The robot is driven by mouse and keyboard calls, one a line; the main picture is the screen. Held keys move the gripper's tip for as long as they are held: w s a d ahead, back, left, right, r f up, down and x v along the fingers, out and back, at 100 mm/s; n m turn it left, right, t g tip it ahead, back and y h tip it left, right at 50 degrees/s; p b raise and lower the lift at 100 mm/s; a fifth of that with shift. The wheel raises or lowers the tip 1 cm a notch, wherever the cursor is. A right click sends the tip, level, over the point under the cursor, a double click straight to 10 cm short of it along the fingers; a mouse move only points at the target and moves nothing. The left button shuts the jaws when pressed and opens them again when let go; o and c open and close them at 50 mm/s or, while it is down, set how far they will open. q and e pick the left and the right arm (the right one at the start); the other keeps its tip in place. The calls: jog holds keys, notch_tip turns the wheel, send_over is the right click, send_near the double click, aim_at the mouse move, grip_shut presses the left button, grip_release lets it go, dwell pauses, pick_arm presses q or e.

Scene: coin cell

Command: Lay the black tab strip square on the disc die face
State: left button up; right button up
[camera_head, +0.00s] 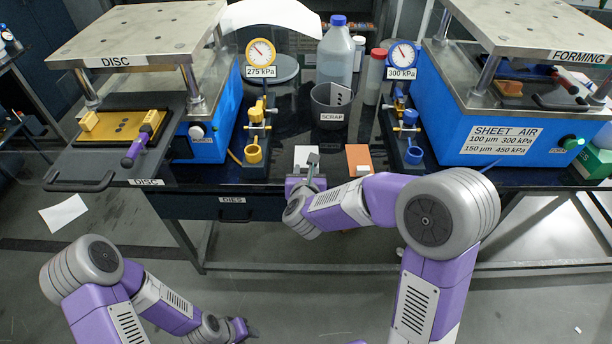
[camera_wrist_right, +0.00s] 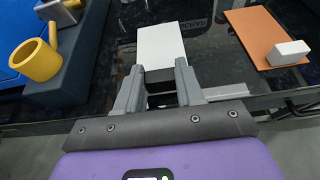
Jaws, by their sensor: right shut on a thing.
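The disc die face (camera_head: 108,133) is a yellow plate with black dots on the pulled-out DISC slide at the left. My right gripper (camera_head: 312,162) is at the front middle of the bench, well to the right of the die. In the right wrist view its fingers (camera_wrist_right: 160,90) are shut on a dark piece, which looks like the black tab strip (camera_wrist_right: 161,101). The strip is mostly hidden by the fingers. My left gripper (camera_head: 246,329) is low in the head view, away from the bench; its jaws are too small to read.
A white card (camera_wrist_right: 160,44) lies just beyond the right gripper. An orange mat (camera_head: 358,156) with a white block is to its right.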

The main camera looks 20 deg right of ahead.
jog(key=shift+f, duration=0.3)
jog(key=shift+f, duration=0.1)
jog(key=o, duration=1)
